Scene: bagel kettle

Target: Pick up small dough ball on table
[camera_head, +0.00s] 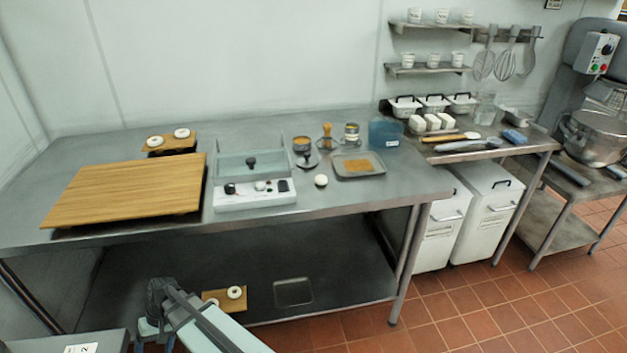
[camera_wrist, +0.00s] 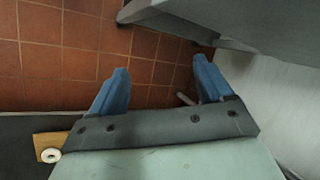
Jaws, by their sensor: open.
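A small pale dough ball (camera_head: 321,180) sits on the steel table (camera_head: 350,198) near its front edge, between the white scale-like device and the metal tray. My gripper (camera_wrist: 158,85) shows in the wrist view with its two blue fingers spread apart and nothing between them. It points at the tiled floor, and the dough ball is not in that view. In the head view my arm is low at the front, well below and left of the dough ball; its fingertips cannot be made out there.
A wooden board (camera_head: 125,190) covers the table's left. The white device (camera_head: 255,194) stands left of the ball, and a tray (camera_head: 358,166) with brown contents lies to its right. A lower shelf (camera_head: 330,270) holds a small board with ring-shaped dough (camera_head: 234,292).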

